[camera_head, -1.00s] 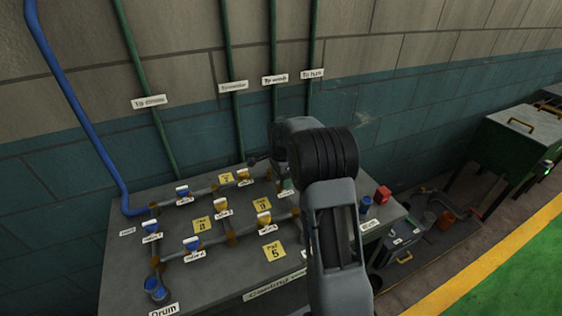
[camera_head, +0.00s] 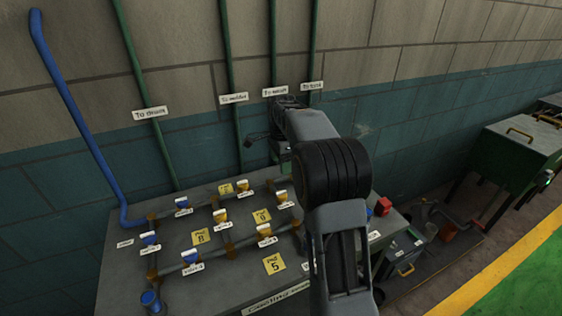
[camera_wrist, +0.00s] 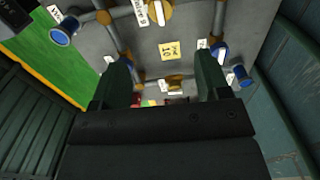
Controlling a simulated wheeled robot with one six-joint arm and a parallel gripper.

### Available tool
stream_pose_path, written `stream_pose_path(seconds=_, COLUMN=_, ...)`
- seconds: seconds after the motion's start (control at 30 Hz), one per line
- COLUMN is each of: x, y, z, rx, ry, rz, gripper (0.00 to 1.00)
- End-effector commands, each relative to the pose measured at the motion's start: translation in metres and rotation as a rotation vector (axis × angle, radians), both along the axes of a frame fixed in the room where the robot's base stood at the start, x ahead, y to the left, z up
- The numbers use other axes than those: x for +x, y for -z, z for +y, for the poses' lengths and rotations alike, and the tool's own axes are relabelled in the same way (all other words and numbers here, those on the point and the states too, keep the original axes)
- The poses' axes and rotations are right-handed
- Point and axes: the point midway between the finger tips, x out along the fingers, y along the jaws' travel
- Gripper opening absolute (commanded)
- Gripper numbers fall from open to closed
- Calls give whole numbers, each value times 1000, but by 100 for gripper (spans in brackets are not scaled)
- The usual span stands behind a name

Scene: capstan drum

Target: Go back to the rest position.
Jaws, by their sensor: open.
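My gripper (camera_wrist: 165,82) is open in the wrist view, its two dark green fingers apart with nothing held between them. The pipework bench lies beyond the fingertips, with a yellow valve (camera_wrist: 175,83) showing in the gap. In the head view my raised arm crosses the middle of the picture, and its far end reaches up in front of the wall pipes. The fingers cannot be made out clearly there. The grey bench (camera_head: 215,293) stands below and to the left of my arm, carrying blue and yellow valves.
A blue pipe (camera_head: 82,125) and several green pipes run up the wall behind the bench. A blue cup (camera_head: 151,301) is at the bench's front left. A green cabinet (camera_head: 520,150) stands at the right, beside a yellow floor line.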

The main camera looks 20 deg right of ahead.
Motion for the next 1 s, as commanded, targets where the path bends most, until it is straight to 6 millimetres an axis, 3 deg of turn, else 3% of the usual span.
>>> stream_pose_path(seconds=0.37, x=0, y=0, z=0, rx=0, ry=-8, rz=0, gripper=69)
stream_pose_path(seconds=0.5, x=4, y=1, z=-1, rx=-7, ry=-148, rz=-23, gripper=69)
stream_pose_path(seconds=0.57, x=2, y=11, z=0, rx=-6, ry=-246, rz=-18, gripper=69)
stream_pose_path(seconds=0.63, x=-7, y=28, z=2, rx=-1, ry=-380, rz=-2, gripper=69)
stream_pose_path(seconds=0.77, x=-40, y=35, z=16, rx=-6, ry=-677, rz=-11, gripper=69)
stream_pose_path(seconds=1.0, x=-129, y=28, z=60, rx=-74, ry=-1221, rz=-78, gripper=69)
